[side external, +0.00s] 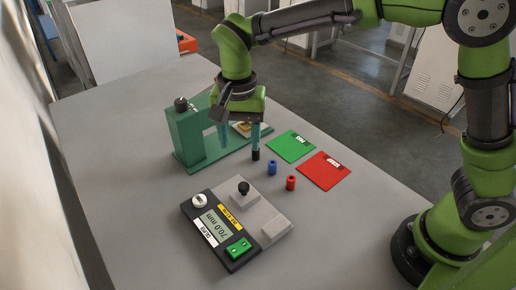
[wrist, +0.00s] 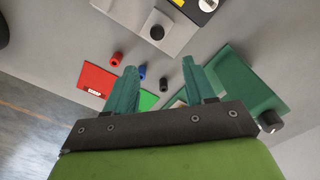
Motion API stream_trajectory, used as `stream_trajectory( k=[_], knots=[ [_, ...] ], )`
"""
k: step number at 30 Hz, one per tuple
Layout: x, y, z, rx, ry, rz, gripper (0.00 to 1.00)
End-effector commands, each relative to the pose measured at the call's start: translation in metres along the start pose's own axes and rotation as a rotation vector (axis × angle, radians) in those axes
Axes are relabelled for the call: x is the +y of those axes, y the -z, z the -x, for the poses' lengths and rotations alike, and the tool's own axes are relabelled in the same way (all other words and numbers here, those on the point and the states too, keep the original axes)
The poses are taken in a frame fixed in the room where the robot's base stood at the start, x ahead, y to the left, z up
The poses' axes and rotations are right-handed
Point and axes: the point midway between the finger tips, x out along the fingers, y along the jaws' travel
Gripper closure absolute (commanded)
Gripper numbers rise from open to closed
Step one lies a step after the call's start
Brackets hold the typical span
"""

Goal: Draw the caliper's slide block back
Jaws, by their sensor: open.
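The caliper (side external: 222,228) lies on the grey table, with a display reading 70.0 mm. Its grey slide block (side external: 244,199) carries a black knob (side external: 243,187). In the wrist view the slide block (wrist: 145,20) and knob (wrist: 157,32) show at the top, beyond my fingertips; the caliper is partly cut off there. My gripper (side external: 240,146) is open and empty, pointing down, behind the caliper in the side view. Its two teal fingers are apart in the wrist view (wrist: 161,69), with a small black cylinder (wrist: 163,72) seen between them. Nothing touches the knob.
A green dispenser frame (side external: 187,140) stands left of my gripper. Blue (side external: 272,168) and red (side external: 291,183) cylinders stand right of it, near a green card (side external: 291,147) and a red card (side external: 324,171). The black cylinder (side external: 256,155) appears under one fingertip. The table's front left is clear.

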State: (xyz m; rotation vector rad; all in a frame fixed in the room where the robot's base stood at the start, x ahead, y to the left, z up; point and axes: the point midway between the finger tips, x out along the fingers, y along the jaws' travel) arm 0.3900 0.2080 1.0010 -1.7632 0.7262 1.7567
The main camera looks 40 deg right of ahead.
Motion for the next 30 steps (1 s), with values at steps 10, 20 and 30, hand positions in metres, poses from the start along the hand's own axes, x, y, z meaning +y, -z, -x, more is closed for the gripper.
stream_trajectory(
  k=[10,20,30],
  knots=[
    [0.000,0.000,0.032,-0.001,0.000,-0.001,0.46],
    [0.000,0.000,0.032,0.001,0.001,0.013,0.46],
    [0.045,0.002,0.030,0.005,0.128,0.368,0.46]
  ],
)
